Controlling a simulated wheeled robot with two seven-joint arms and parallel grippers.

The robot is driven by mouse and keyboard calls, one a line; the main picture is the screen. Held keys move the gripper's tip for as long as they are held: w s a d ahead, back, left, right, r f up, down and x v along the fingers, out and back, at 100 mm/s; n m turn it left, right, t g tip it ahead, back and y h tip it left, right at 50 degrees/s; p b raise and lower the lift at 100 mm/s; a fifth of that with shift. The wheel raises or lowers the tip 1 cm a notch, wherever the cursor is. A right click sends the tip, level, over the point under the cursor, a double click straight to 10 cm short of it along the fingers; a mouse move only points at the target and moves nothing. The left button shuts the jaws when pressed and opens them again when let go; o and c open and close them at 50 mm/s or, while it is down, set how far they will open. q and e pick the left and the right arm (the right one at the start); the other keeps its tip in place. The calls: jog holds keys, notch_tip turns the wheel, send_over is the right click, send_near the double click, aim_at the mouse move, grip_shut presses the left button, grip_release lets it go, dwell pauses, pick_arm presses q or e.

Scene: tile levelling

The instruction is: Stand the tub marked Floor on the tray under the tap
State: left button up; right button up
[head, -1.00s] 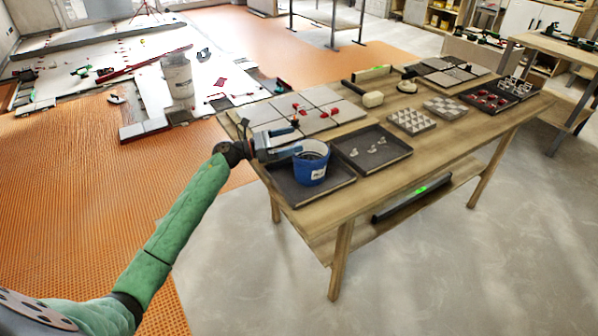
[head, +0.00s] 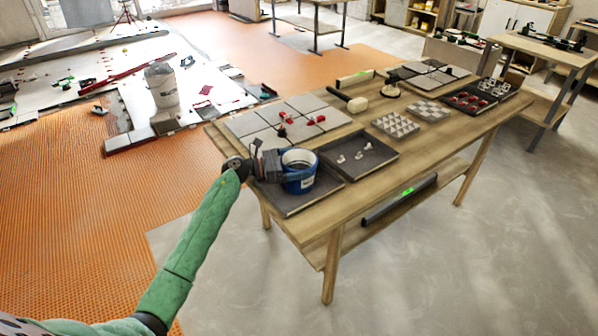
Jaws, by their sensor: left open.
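A blue tub (head: 299,182) with a pale label stands upright on a dark tray (head: 325,190) at the near left corner of the wooden table. The writing on its label is too small to read. My left gripper (head: 283,165) is open at the tub's left side, level with its upper wall. Its fingertips are partly hidden by or merged with the tub, so I cannot tell if they touch it. I cannot make out a tap in this view. My right gripper is not in view.
A second dark tray (head: 378,163) with small pale pieces lies right of the tub. Grey tiles (head: 262,125) with red clips lie behind it. A mallet (head: 357,104) and spacer blocks (head: 395,125) lie further right. A whitish bucket (head: 162,88) stands on the floor.

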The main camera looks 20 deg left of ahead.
pick_arm(q)
jog(key=shift+w+d, duration=0.2)
jog(key=shift+d, duration=0.1)
jog(key=c, duration=1.7)
jog(key=shift+r, duration=0.1)
